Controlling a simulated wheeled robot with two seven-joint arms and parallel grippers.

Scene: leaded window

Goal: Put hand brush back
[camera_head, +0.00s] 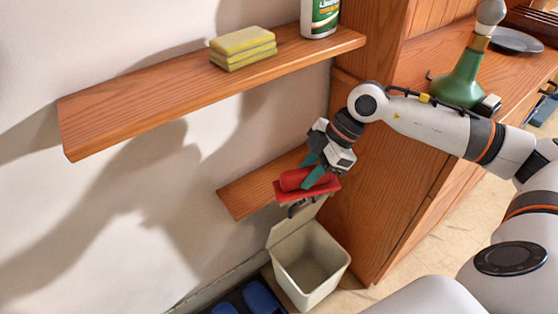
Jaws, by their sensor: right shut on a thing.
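The hand brush (290,183) is red, with dark bristles partly showing under it. My right gripper (314,172) is shut on the hand brush, its teal fingers across the red body. The brush is in front of or over the lower wooden shelf (240,197); I cannot tell whether it touches the shelf. My left gripper is not in view.
The upper shelf (150,110) holds yellow sponges (243,48) and a white-green bottle (320,15). An open beige bin (310,265) stands below the brush. A wooden cabinet (385,200) with a green bottle (461,80) on top is to the right.

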